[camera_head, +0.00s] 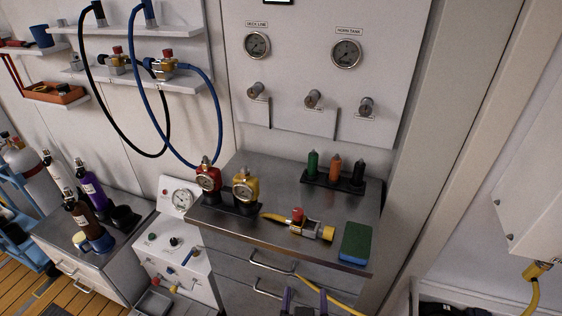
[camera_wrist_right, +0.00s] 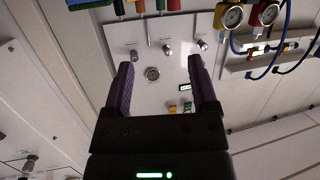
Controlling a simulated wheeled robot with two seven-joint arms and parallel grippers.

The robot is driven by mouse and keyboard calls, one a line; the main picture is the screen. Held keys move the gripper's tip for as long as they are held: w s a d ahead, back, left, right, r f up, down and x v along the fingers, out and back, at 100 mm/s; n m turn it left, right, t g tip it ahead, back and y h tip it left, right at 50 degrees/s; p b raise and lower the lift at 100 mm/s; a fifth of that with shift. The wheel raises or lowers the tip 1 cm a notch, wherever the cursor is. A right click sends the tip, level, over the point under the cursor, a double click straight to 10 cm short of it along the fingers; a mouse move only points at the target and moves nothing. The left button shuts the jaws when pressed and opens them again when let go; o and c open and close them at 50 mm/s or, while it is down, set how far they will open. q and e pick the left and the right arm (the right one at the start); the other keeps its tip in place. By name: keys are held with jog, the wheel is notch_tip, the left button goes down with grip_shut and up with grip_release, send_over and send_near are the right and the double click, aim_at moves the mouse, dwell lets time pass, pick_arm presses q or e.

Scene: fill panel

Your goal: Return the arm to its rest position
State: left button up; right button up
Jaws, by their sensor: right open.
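My right gripper (camera_head: 305,298) shows at the bottom edge of the head view, in front of the drawers of the metal cabinet. Its two purple fingers are apart with nothing between them. In the right wrist view the open gripper (camera_wrist_right: 161,75) faces the wall panel (camera_wrist_right: 135,40), which appears upside down. My left gripper is not in view in either picture.
On the cabinet top (camera_head: 275,222) stand red (camera_head: 208,178) and yellow (camera_head: 244,186) gauge regulators, a rack of colored cylinders (camera_head: 333,182), a valve with a yellow hose (camera_head: 309,227) and a green-blue block (camera_head: 356,242). The gauge panel (camera_head: 300,75) rises behind. A smaller cabinet (camera_head: 80,255) stands left.

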jog(key=s+d+f+n+g+y, duration=0.25)
jog(key=s+f, duration=0.25)
jog(key=f, duration=0.6)
jog(key=s+d+f+n+g+y, duration=0.25)
jog(key=s+f, duration=0.25)
jog(key=f, duration=0.5)
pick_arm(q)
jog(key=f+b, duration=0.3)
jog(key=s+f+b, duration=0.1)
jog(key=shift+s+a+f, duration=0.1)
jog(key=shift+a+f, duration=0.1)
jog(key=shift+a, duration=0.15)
pick_arm(e)
jog(key=s+d+f+g+h, duration=0.1)
jog(key=s+d+f+g, duration=0.2)
jog(key=s, duration=0.4)
jog(key=s+d+f+m+g+h, duration=0.1)
jog(key=s+d+f+g, duration=0.2)
jog(key=s+f, duration=0.3)
jog(key=s+d+f+g+h, duration=0.1)
jog(key=s+d+f+g, duration=0.1)
jog(key=s+f, duration=0.3)
jog(key=s+g, duration=0.1)
jog(key=s, duration=0.2)
jog(key=shift+d+m+g, duration=0.4)
jog(key=shift+f, duration=0.1)
